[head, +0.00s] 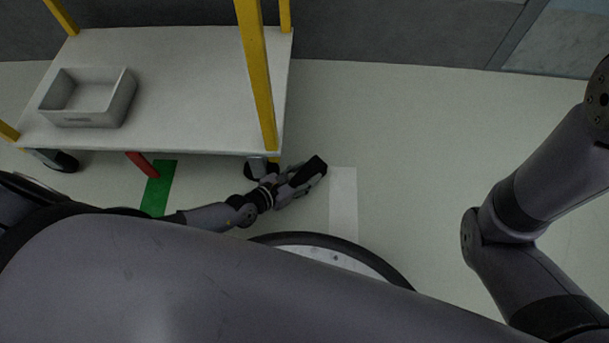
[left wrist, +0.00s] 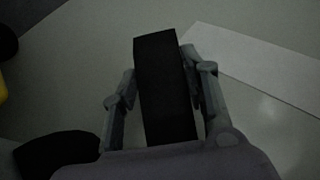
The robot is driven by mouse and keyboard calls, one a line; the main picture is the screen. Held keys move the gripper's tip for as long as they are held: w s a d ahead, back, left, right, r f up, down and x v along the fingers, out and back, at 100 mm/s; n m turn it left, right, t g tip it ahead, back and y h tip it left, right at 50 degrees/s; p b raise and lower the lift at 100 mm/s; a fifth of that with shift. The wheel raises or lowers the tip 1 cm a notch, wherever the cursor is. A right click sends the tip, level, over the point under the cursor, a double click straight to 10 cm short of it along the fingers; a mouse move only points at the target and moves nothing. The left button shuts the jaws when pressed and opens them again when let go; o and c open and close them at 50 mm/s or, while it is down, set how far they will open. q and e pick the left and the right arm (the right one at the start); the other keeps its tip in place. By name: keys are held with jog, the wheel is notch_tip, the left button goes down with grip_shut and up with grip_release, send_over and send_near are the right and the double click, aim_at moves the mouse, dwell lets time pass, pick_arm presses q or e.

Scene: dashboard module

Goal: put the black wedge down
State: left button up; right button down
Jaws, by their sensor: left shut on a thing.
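The black wedge (left wrist: 165,85) is a dark block between the two fingers of my left gripper (left wrist: 163,92) in the left wrist view. The fingers press on its two long sides, and its far end sticks out past the fingertips. In the head view the wedge (head: 311,170) shows at the end of my left gripper (head: 300,178), just right of the cart's front right corner. The wedge is over the pale floor; I cannot tell whether it touches it. My right gripper is out of view; only my right arm shows at the right.
A white cart (head: 200,90) with yellow posts stands at the upper left. A grey bin (head: 88,97) lies on its left part. A white floor stripe (head: 343,205) and a green one (head: 158,188) mark the floor. Open floor (head: 420,130) lies to the right.

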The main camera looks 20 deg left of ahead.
pick_arm(q)
jog(key=shift+r, duration=0.1)
jog(key=o, duration=1.3)
jog(key=shift+o, duration=0.2)
